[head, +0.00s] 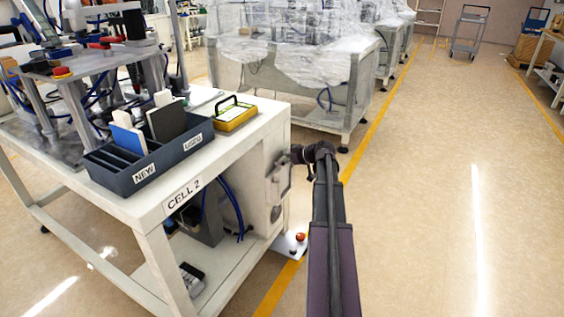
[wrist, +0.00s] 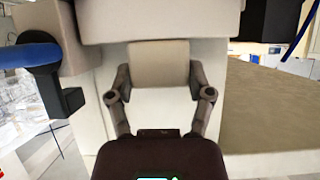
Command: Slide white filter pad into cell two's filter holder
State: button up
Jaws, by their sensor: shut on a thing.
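In the head view my gripper (head: 286,166) reaches left to the side of the Cell 2 cabinet. In the wrist view my gripper (wrist: 162,88) has its two fingers on either side of a pale, flat, rectangular pad (wrist: 160,62), which looks like the white filter pad. The pad stands upright in front of a white housing (wrist: 160,28) on the cabinet. Whether it touches or has entered the filter holder I cannot tell; the holder's slot is not clearly visible. In the head view the pad is too small and blurred to make out.
A dark tray (head: 150,172) labelled NEW and USED holds a blue pad (head: 129,138) and a dark pad (head: 167,120) on the bench. A yellow case (head: 234,120) lies beside it. A blue-and-black lever (wrist: 45,72) is close left of my gripper. The aisle at right is clear.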

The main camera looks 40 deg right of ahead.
jog(key=shift+f+b, duration=0.35)
jog(key=shift+f, duration=0.1)
jog(key=o, duration=1.1)
jog(key=shift+w, duration=0.15)
dwell(0.4)
